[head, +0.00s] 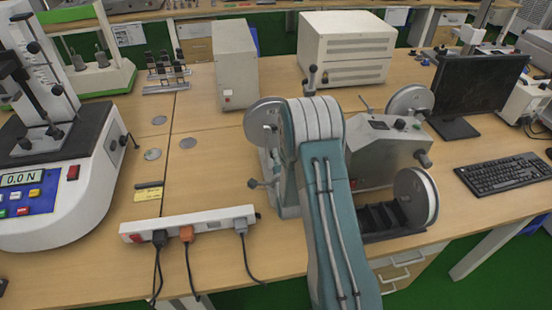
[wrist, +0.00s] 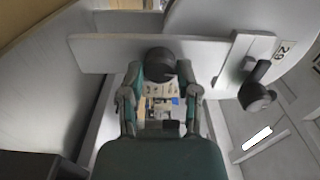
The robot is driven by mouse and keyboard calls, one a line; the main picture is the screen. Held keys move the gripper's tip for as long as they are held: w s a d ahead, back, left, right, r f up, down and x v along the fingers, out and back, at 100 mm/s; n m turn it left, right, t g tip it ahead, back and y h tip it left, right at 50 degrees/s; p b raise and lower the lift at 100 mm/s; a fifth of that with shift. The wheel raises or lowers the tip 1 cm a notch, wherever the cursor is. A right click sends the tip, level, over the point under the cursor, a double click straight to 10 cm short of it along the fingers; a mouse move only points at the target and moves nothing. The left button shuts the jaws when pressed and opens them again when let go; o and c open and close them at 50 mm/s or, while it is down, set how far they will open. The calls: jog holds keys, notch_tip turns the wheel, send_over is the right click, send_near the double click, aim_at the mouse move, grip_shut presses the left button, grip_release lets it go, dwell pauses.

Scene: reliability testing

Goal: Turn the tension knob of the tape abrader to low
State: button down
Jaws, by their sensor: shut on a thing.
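The tape abrader (head: 388,160) is a grey machine with large round discs (head: 416,197), partly hidden behind my arm in the head view. In the wrist view, a black round knob (wrist: 161,62) sits on a flat grey bar (wrist: 100,52) of the machine. My gripper (wrist: 160,72) has its teal fingers on both sides of this knob and is shut on it. A second black knob (wrist: 257,97) stands to the right, below a plate with a number label (wrist: 283,48). The gripper is hidden in the head view. The knob's low mark cannot be made out.
A white power strip (head: 190,223) with plugged cables lies along the front edge. A force tester (head: 70,170) stands at the left. A monitor (head: 478,88) and keyboard (head: 505,173) are at the right. Beige boxes (head: 345,48) stand behind. The table left of my arm has free room.

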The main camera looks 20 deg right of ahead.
jog(key=shift+a+f+n, duration=0.1)
jog(key=shift+f+n, duration=0.15)
jog(key=shift+n, duration=0.25)
jog(key=shift+s, duration=0.1)
jog(key=shift+c, duration=1.7)
grip_release()
jog(key=shift+r, duration=0.1)
jog(key=v, duration=1.1)
jog(key=shift+s+a, duration=0.1)
jog(key=shift+s, duration=0.25)
